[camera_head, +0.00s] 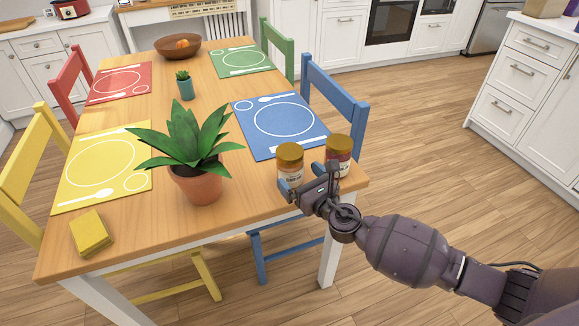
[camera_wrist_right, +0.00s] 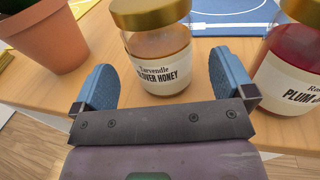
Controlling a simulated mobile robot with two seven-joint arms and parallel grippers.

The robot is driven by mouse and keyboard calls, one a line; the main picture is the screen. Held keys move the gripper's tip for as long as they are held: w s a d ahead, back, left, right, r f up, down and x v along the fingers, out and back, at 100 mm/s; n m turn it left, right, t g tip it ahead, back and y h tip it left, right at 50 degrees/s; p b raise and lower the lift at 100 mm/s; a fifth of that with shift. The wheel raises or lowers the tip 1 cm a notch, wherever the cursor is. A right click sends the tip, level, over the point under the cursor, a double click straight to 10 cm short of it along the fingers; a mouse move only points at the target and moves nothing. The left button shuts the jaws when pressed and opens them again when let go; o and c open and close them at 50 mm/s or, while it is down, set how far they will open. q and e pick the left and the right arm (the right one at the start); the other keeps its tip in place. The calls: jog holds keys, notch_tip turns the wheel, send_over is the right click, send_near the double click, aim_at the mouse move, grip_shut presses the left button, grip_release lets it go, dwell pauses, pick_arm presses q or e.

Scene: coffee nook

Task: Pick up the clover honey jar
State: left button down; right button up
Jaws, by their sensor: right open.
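The clover honey jar (camera_head: 290,163) stands upright near the table's right front corner, with a gold lid and a pale label. In the right wrist view the jar (camera_wrist_right: 157,50) shows its label reading "clover honey". My right gripper (camera_head: 309,188) is at the jar's near side. In the right wrist view the gripper (camera_wrist_right: 160,85) is open, with one blue finger to each side of the jar and visible gaps between. The jar's lower part is partly hidden by the gripper in the head view. My left gripper is out of view.
A plum jam jar (camera_head: 338,155) stands close to the right of the honey jar, near my right finger. A potted plant (camera_head: 197,182) stands to the left. The blue placemat (camera_head: 283,120) lies behind. Yellow napkins (camera_head: 91,233) lie at the front left of the table (camera_head: 243,198).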

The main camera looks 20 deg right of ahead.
aim_at(297, 176)
jog(key=x, duration=0.4)
jog(key=shift+f+b, duration=0.2)
jog(key=shift+b, duration=0.2)
jog(key=shift+w+a+r, duration=0.1)
jog(key=shift+w, duration=0.45)
jog(key=c, duration=1.2)
